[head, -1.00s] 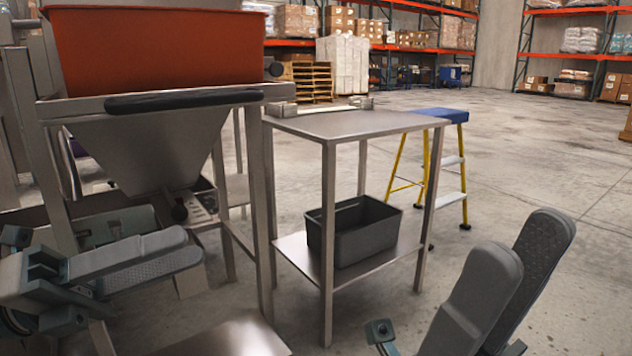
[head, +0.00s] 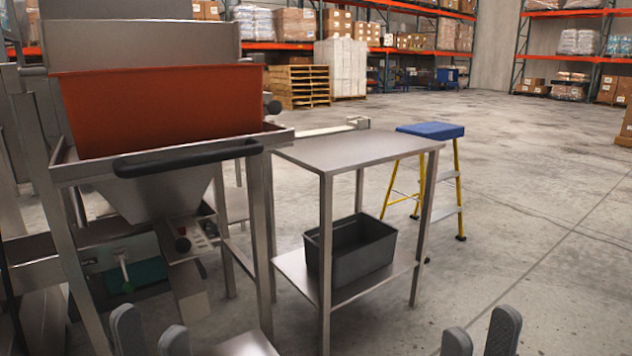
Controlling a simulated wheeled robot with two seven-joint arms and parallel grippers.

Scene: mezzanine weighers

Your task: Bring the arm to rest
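My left gripper (head: 150,340) shows at the bottom left of the head view. Only the tips of its two grey fingers are in frame, upright and apart, with nothing seen between them. My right gripper (head: 480,340) shows at the bottom right in the same way. Its two finger tips are apart with only floor between them. The rest of both arms is below the frame. Neither gripper is seen touching anything.
A weigher with a red bin (head: 165,108) and a black handle bar (head: 188,158) stands at left. A steel table (head: 355,149) with a grey tub (head: 352,256) on its lower shelf stands mid-view. A blue-topped step stool (head: 430,130) is behind. Floor at right is clear.

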